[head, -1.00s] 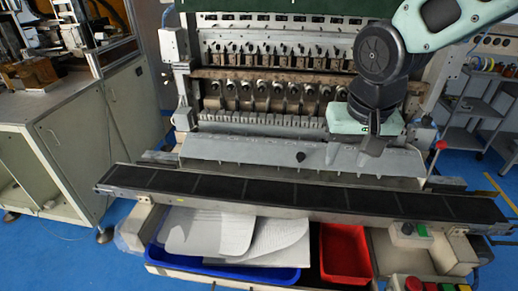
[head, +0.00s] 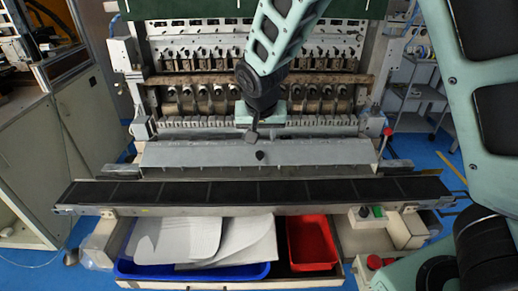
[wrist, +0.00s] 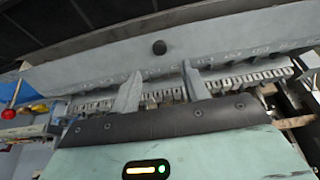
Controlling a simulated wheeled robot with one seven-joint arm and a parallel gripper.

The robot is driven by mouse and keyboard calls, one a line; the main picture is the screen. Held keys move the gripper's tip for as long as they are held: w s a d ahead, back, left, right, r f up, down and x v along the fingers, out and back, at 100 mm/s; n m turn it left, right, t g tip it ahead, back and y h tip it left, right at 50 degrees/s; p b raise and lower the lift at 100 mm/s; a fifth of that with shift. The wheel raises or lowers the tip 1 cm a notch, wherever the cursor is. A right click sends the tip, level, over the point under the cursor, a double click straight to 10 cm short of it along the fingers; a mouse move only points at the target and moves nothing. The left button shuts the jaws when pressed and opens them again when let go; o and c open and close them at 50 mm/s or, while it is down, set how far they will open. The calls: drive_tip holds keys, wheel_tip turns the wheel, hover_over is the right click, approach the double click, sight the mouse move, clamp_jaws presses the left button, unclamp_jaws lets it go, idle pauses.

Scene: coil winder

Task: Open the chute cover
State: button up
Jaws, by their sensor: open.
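The chute cover (head: 200,153) is a long pale grey panel along the front of the machine, with a small black knob (head: 260,155) near its middle. The cover lies sloping and looks closed. My gripper (head: 251,137) hangs just behind and above the knob. In the wrist view the two grey fingers (wrist: 163,74) are apart with nothing between them. They point toward the knob (wrist: 159,47) on the cover (wrist: 230,42), which stands a little beyond the fingertips. I see no contact with the knob.
A dark conveyor belt (head: 235,192) runs across in front of the cover. Below it are a blue tray (head: 190,271) with pale sheets and a red bin (head: 312,243). A red-knobbed lever (head: 387,131) stands at the cover's right end. Rows of winding spindles (head: 220,95) are behind.

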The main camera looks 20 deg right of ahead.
sight(260, 153)
drive_tip(key=p+x, duration=0.1)
drive_tip(key=x, duration=0.7)
drive_tip(key=shift+w+f, duration=0.15)
drive_tip(key=shift+f, duration=0.1)
drive_tip(key=shift+p, duration=0.3)
clamp_jaws()
